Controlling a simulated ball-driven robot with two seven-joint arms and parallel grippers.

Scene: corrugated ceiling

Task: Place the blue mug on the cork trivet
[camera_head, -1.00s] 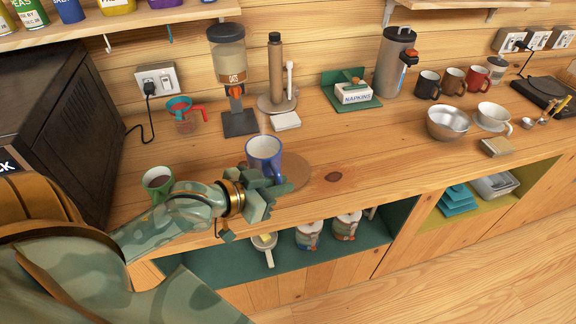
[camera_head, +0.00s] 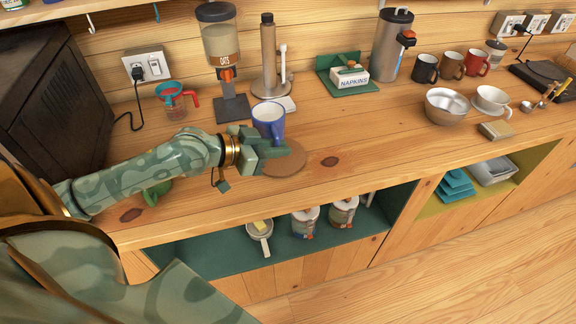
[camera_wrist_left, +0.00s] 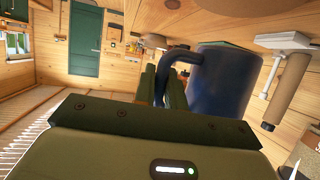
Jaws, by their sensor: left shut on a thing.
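The blue mug (camera_head: 269,120) is upright near the back left edge of the round cork trivet (camera_head: 288,162). My left gripper (camera_head: 266,150) is shut on the mug's handle, in front of the mug and over the trivet. In the left wrist view the mug (camera_wrist_left: 222,85) fills the right middle, and its handle runs between the fingers (camera_wrist_left: 160,85). The gripper hides part of the trivet and the mug's lower part. I cannot tell whether the mug's base touches anything. My right gripper is in neither view.
An oats dispenser (camera_head: 222,50) and a paper towel holder (camera_head: 268,60) stand behind the mug. A red-handled measuring cup (camera_head: 175,100) is at left. A green mug (camera_head: 157,192) is partly hidden under my left arm. The counter right of the trivet is clear.

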